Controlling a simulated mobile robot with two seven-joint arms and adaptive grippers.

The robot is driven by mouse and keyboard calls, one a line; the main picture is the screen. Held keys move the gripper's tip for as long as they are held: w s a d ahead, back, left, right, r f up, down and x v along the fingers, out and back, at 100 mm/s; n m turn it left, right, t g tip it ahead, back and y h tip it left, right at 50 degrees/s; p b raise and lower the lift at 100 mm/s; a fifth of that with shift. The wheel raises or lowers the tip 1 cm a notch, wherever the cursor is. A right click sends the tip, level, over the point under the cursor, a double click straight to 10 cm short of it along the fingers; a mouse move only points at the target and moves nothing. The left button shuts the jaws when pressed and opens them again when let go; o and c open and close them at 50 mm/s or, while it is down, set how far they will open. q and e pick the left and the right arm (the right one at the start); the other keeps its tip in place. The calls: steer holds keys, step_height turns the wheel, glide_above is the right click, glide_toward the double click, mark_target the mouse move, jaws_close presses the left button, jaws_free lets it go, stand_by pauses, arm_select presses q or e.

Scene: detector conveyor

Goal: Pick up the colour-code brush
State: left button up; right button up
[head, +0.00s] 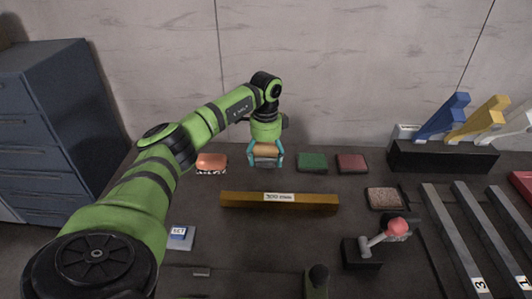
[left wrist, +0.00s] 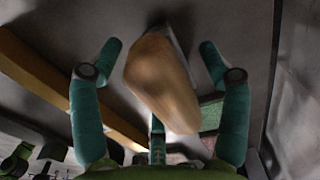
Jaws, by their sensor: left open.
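A brush-like block with a rounded tan wooden back (head: 266,149) is at the middle of the table, behind the long brass-coloured bar. No marking on it tells me surely that it is the colour-code brush. My left gripper (head: 266,161) is open above it, with teal fingers on either side. In the left wrist view the wooden back (left wrist: 160,82) lies between the spread fingers (left wrist: 162,62), with visible gaps on both sides. A grey part shows at its far end. Its underside is mostly hidden. My right gripper is not in view.
An orange block (head: 212,161) lies left; green (head: 312,161) and red (head: 351,162) pads lie right. The labelled bar (head: 240,200) lies in front. A speckled pad (head: 384,199), a red-balled device (head: 397,228) and grey rails (head: 452,235) are at right.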

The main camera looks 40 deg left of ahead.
mark_target(271, 145)
arm_select(q)
steer(key=c, duration=1.3)
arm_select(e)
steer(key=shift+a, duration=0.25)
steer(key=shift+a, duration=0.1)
arm_select(q)
steer(key=shift+r, duration=0.55)
steer(key=r, duration=0.2)
steer(key=w+d+r+b, duration=0.1)
steer(key=shift+r, duration=0.4)
steer(key=shift+c, duration=0.2)
steer(key=w+d+r, duration=0.6)
steer(key=d, duration=0.2)
steer(key=shift+w+b, duration=0.15)
steer(key=shift+b, duration=0.15)
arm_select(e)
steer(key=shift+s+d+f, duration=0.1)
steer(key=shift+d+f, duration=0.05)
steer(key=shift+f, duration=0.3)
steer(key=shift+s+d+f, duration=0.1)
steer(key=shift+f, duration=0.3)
arm_select(q)
steer(key=shift+d+r, duration=0.1)
